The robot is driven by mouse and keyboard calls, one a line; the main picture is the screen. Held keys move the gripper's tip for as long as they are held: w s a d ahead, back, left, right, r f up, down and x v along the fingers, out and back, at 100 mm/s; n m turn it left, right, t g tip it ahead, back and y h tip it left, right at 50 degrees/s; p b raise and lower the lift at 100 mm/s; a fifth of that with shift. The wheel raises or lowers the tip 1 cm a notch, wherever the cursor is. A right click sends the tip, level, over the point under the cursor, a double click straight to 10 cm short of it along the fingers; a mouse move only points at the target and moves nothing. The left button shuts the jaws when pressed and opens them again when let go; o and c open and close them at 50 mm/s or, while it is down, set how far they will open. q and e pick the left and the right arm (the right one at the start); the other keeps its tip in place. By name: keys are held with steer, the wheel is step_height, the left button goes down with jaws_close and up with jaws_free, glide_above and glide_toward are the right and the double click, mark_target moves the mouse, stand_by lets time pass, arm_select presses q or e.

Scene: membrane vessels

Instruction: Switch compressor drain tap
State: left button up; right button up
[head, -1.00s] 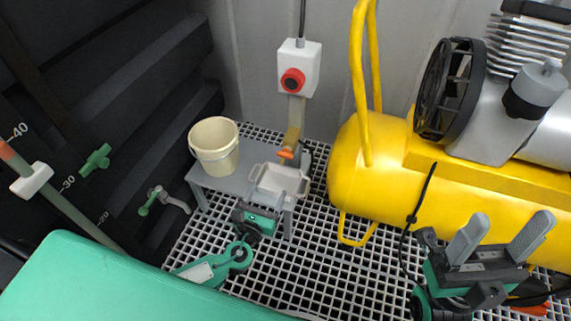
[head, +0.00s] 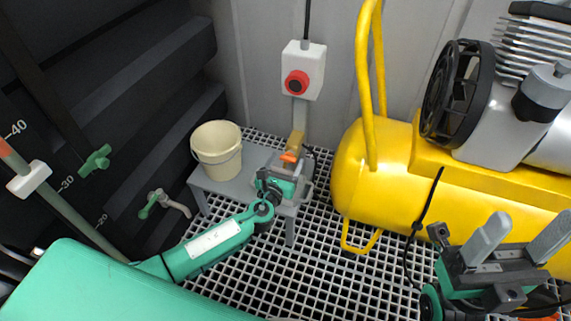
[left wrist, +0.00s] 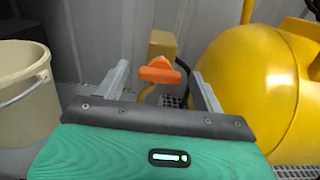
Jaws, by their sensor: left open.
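The drain tap has a brass body and an orange handle (head: 289,157) beside the yellow compressor (head: 385,180). In the left wrist view the orange handle (left wrist: 160,71) lies crosswise in front of the brass body (left wrist: 162,44). My left gripper (head: 285,170) is open just in front of the tap. In the left wrist view its fingers (left wrist: 159,82) stand left and right of the handle, with gaps on both sides. Whether the fingertips reach past the handle is unclear. My right gripper (head: 528,234) is open and empty in front of the compressor.
A cream bucket (head: 217,150) stands on a low grey bench (head: 235,183), left of my left gripper. Floor grating lies in front.

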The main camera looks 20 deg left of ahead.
arm_select(q)
steer(key=c, duration=1)
